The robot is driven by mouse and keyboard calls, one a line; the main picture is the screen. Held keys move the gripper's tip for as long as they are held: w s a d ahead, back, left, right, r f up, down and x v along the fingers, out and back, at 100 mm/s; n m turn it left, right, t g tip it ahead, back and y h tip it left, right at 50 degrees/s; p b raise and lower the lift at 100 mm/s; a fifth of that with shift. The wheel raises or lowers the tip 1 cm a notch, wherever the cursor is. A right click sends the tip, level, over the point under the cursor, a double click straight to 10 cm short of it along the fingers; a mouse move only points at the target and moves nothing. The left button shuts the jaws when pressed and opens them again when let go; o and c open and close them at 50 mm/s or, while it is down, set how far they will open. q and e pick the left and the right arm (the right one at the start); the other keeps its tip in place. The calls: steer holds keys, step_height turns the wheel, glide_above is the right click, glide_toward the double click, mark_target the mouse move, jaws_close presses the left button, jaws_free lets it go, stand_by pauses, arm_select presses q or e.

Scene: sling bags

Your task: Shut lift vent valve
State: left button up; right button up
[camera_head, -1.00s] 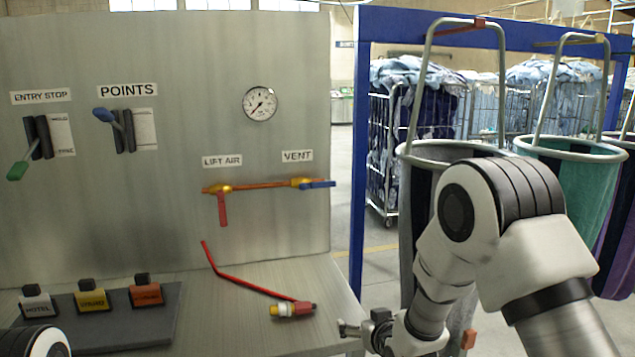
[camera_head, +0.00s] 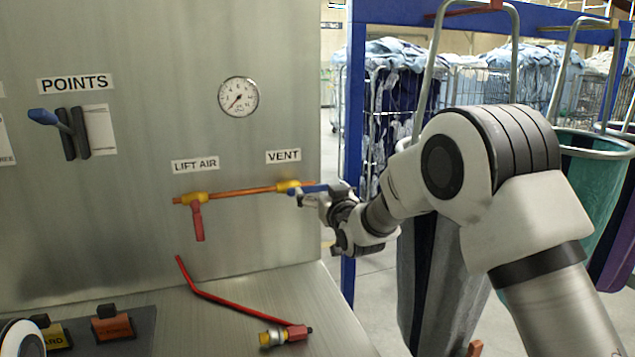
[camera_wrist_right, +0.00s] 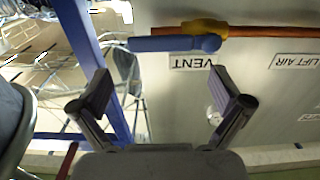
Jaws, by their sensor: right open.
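The vent valve has a yellow body (camera_head: 288,187) on a copper pipe under the VENT label (camera_head: 283,156). Its blue handle (camera_wrist_right: 175,43) lies in line with the pipe, pointing away from the LIFT AIR side; in the head view my right gripper partly hides it. My right gripper (camera_head: 308,195) is at the handle in the head view. In the right wrist view the same gripper (camera_wrist_right: 168,92) is open, its fingers spread below the handle in the picture, with nothing between them. My left gripper is out of view.
The LIFT AIR valve's red handle (camera_head: 198,222) hangs down left of the vent valve. A gauge (camera_head: 238,97) sits above. A blue frame post (camera_head: 352,150) and hanging bags stand right of the panel.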

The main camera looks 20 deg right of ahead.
mark_target(315, 187)
steer(key=w, duration=0.1)
steer(key=w+f, duration=0.1)
steer(key=w, duration=0.1)
steer(key=shift+w+a, duration=0.15)
steer(key=shift+w, duration=0.15)
steer(key=shift+s+r, duration=0.2)
steer(key=shift+s, duration=0.15)
steer(key=shift+c, duration=0.4)
steer(key=shift+s+r, duration=0.1)
steer(key=shift+s, duration=0.05)
steer(key=c, duration=1.1)
steer(key=shift+s+r, duration=0.2)
steer(key=shift+s, duration=0.05)
jaws_close()
